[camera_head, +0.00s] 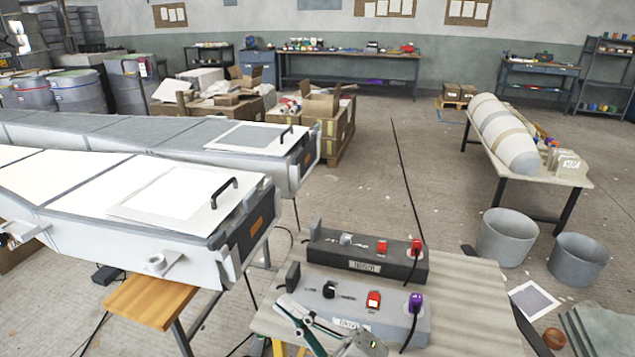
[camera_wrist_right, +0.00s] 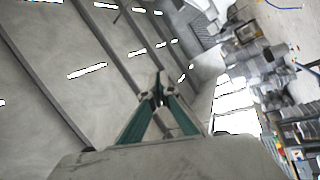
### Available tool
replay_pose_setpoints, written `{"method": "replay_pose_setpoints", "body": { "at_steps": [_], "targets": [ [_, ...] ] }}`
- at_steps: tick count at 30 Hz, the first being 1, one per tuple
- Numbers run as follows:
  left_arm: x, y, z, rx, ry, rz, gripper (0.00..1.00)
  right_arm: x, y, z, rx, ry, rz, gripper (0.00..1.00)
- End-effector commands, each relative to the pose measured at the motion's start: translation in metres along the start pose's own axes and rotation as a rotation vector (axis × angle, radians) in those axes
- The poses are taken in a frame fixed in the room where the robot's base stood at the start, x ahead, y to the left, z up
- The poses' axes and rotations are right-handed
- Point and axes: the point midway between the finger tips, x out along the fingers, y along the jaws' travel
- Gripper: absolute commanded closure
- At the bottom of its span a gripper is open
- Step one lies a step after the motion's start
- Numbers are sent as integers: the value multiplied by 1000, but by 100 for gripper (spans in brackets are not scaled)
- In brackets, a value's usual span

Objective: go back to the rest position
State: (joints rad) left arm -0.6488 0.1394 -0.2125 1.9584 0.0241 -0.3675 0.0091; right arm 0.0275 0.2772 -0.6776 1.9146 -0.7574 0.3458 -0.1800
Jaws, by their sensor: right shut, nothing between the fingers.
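My right gripper (camera_head: 296,310) comes in at the bottom of the head view, with dark green fingers pointing up and left. It shows in front of the grey control box (camera_head: 415,325) on the wooden-topped table (camera_head: 470,315); I cannot tell whether they touch. In the right wrist view the two green fingers meet at their tips (camera_wrist_right: 158,92), shut with nothing between them. That view looks out at the ceiling with its light strips and part of the hall. My left gripper is not in view.
A second, darker control box (camera_head: 368,255) stands behind the first. To the left are long white moulds (camera_head: 130,200) with hatch lids and a wooden stool (camera_head: 150,300). Two grey buckets (camera_head: 506,238) stand on the right. The floor in the middle is mostly clear.

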Motion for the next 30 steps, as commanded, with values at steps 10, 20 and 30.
{"method": "replay_pose_setpoints", "body": {
  "at_steps": [10, 20, 30],
  "targets": [
    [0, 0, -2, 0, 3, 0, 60, -179, -73, 140, 540, -730, 105, 100],
    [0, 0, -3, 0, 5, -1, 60, -338, -152, 153, 850, -1161, 124, 100],
    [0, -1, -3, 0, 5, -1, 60, -365, -165, 148, 902, -1230, 126, 100]
  ]
}}
